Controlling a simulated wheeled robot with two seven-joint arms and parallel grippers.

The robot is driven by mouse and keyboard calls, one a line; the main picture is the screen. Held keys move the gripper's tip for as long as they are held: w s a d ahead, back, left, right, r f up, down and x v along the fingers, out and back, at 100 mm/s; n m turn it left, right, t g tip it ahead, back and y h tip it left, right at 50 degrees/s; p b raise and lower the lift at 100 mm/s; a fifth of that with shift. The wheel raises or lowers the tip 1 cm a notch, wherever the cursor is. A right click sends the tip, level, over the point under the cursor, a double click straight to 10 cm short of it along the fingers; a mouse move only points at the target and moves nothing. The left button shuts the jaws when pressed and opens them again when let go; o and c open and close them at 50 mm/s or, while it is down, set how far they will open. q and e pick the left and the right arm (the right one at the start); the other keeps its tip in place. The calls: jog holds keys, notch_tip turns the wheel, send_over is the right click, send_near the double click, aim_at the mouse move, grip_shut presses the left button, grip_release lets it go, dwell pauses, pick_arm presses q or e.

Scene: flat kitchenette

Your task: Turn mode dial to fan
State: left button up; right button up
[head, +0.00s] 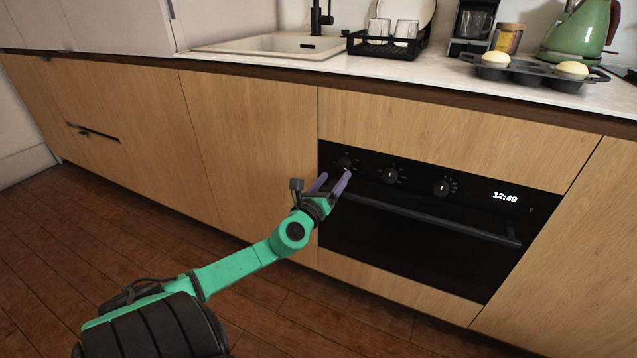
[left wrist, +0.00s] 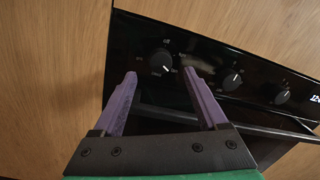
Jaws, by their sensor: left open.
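A black built-in oven (head: 400,245) has three round black dials in a row on its panel. The left dial (head: 344,164) is close beyond my left gripper's fingertips. The middle dial (head: 390,176) and right dial (head: 441,188) are clear of it. My left gripper (head: 334,178) has purple fingers and is open and empty. In the left wrist view the left dial (left wrist: 161,61) shows between and beyond the open fingers (left wrist: 160,82), seemingly apart from them. My right gripper is not in view.
The oven handle (head: 430,219) sticks out below the dials, near the left fingers. A clock display (head: 505,198) reads 12:49. The counter above holds a muffin tin (head: 535,74), a green kettle (head: 578,34) and a dish rack (head: 388,45). The floor in front is clear.

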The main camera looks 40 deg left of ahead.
pick_arm(q)
jog(key=v, duration=0.9)
jog(key=shift+s, duration=0.35)
jog(key=shift+d, duration=0.15)
